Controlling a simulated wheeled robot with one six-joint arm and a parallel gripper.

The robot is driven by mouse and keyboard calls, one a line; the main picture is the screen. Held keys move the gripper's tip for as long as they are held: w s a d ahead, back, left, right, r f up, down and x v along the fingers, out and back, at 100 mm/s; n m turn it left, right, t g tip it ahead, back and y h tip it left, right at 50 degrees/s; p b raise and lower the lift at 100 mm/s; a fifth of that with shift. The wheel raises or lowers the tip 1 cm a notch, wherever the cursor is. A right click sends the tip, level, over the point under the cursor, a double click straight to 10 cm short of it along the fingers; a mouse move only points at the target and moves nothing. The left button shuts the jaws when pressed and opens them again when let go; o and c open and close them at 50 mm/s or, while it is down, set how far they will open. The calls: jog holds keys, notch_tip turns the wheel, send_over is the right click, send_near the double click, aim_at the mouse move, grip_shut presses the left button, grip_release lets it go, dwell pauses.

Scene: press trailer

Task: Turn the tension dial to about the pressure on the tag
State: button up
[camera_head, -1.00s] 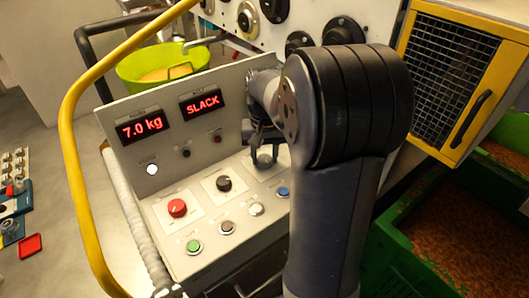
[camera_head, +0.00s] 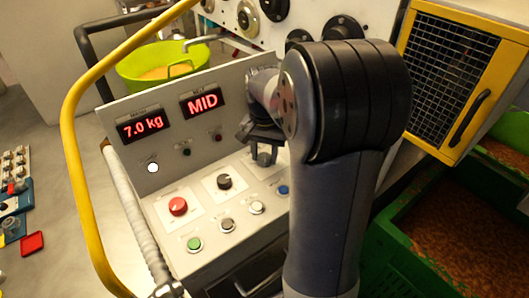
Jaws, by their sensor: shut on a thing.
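My gripper (camera_head: 263,148) is at the right back of the sloped control panel, shut on a grey dial (camera_head: 264,159) that shows only in part below the fingers. The arm hides the panel to the right of it. One red display (camera_head: 202,103) on the upright panel reads MID. The display (camera_head: 145,127) to its left reads 7.0 kg.
A black knob (camera_head: 224,181) and a red knob (camera_head: 178,206) sit left of my gripper. Several buttons, one of them green (camera_head: 194,243), line the panel's front. A yellow rail (camera_head: 75,150) curves along the left. A green tub (camera_head: 160,68) stands behind.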

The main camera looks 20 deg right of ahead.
aim_at(265, 156)
jog(key=o, duration=1)
notch_tip(265, 156, up, 11)
jog(key=shift+f+b, duration=0.1)
jog(key=shift+b, duration=0.25)
jog(key=shift+f, duration=0.1)
notch_tip(265, 156, down, 11)
jog(key=shift+r+p, duration=0.2)
jog(key=shift+p, duration=0.15)
jog(key=shift+r, duration=0.15)
